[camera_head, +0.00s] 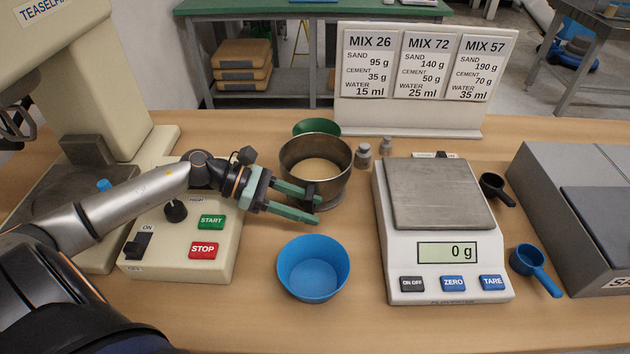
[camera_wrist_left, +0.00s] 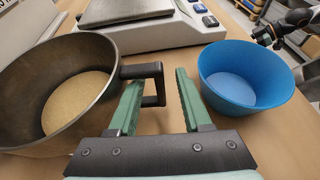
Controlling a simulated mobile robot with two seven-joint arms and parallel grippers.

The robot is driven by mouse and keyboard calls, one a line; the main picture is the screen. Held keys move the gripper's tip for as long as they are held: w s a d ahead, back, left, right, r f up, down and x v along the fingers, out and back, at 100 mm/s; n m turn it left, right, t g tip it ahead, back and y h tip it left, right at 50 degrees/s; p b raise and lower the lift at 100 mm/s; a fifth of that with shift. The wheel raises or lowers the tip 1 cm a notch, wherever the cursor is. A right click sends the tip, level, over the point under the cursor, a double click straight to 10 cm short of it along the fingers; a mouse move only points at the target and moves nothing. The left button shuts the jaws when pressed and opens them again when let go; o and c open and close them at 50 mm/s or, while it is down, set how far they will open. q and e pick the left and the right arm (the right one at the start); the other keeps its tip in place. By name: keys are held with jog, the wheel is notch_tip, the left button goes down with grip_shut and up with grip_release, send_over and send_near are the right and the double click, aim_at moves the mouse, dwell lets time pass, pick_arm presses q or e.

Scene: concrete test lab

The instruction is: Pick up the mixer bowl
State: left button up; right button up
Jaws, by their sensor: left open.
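The mixer bowl (camera_head: 292,165) is a dark metal bowl with a black handle, and tan powder lies in it. It stands upright on the table, left of the scale. In the left wrist view the bowl (camera_wrist_left: 98,62) fills the left side, and its handle (camera_wrist_left: 159,80) juts toward the fingers. My left gripper (camera_head: 314,209) is open at the bowl's near side. In the left wrist view the upright part of the handle shows between the green fingers of the gripper (camera_wrist_left: 158,82). I cannot tell whether a finger touches it.
A blue bowl (camera_head: 313,275) sits close in front of the gripper. The scale (camera_head: 440,208) reads 0 g. A green bowl (camera_head: 316,127) and small weights (camera_head: 363,156) stand behind. A control box (camera_head: 150,262) lies under my left arm. A dark arm part (camera_wrist_left: 285,27) shows far right.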

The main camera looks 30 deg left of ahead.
pick_arm(q)
jog(key=x, duration=0.4)
jog(key=shift+d+p, duration=0.15)
jog(key=shift+p, duration=0.15)
grip_shut()
dwell(1.1)
jog(key=shift+w+r, duration=0.15)
